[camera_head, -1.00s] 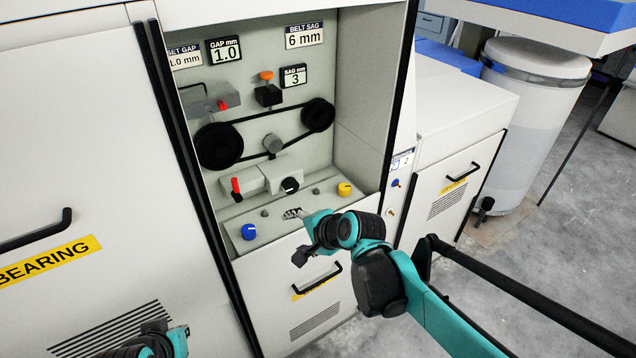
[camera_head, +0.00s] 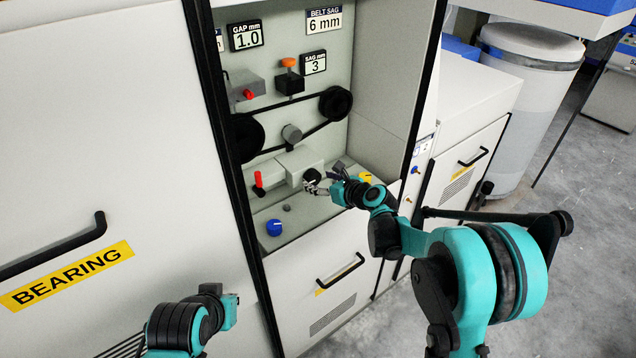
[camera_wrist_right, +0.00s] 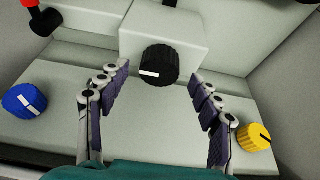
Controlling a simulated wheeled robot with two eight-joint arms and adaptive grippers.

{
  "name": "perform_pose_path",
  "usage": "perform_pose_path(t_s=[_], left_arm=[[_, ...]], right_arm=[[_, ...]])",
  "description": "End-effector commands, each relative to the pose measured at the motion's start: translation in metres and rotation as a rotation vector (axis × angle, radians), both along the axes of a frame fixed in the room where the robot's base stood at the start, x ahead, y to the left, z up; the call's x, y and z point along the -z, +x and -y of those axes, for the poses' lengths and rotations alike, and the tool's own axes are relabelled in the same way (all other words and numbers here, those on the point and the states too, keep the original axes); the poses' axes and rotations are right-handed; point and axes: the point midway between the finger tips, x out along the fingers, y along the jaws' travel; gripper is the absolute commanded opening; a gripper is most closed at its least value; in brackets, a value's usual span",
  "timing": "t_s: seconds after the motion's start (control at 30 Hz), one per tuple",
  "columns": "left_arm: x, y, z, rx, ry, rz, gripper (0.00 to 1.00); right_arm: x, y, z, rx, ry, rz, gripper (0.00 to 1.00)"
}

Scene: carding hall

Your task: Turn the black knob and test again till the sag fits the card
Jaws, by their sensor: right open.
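The black knob (camera_head: 312,177) sits on the front of a pale block in the machine recess. In the right wrist view the black knob (camera_wrist_right: 159,65) has its white mark pointing left. My right gripper (camera_head: 316,186) is open in front of it. In the wrist view its fingers (camera_wrist_right: 158,110) stand wide on either side, slightly short of the knob, not touching it. The belt sag card (camera_head: 324,20) reads 6 mm. The sag display (camera_head: 314,64) reads 3. An orange-topped black plunger (camera_head: 289,74) stands above the belt (camera_head: 290,108). My left arm shows at lower left; its fingers cannot be made out.
A red lever (camera_head: 258,182) is left of the knob. A blue knob (camera_head: 274,227) and a yellow knob (camera_head: 365,177) sit on the ledge below. The gap display (camera_head: 246,37) reads 1.0. The recess side wall (camera_head: 383,120) stands close on the right.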

Motion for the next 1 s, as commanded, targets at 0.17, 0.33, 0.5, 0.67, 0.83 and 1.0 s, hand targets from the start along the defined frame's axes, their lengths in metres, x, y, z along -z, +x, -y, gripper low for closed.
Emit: perform_pose_path(t_s=[0.17,0.33,0.5,0.67,0.83,1.0], left_arm=[[0.007,0.0,0.0,0.0,0.0,0.0,0.0],[0.007,0.0,0.0,0.0,0.0,0.0,0.0],[0.006,0.0,0.0,0.0,0.0,0.0,0.0],[0.006,0.0,0.0,0.0,0.0,0.0,0.0],[0.006,0.0,0.0,0.0,0.0,0.0,0.0],[0.006,0.0,0.0,0.0,0.0,0.0,0.0]], right_arm=[[0.008,0.014,-0.01,-0.002,-0.002,0.0,0.65],[0.008,0.016,-0.012,-0.001,-0.002,0.0,0.65],[0.008,0.016,-0.012,-0.001,-0.002,0.0,0.59],[0.008,0.016,-0.012,-0.001,-0.002,0.0,0.17],[0.008,0.016,-0.012,0.0,-0.003,0.001,0.15],[0.008,0.016,-0.012,-0.001,-0.024,0.018,0.14]])
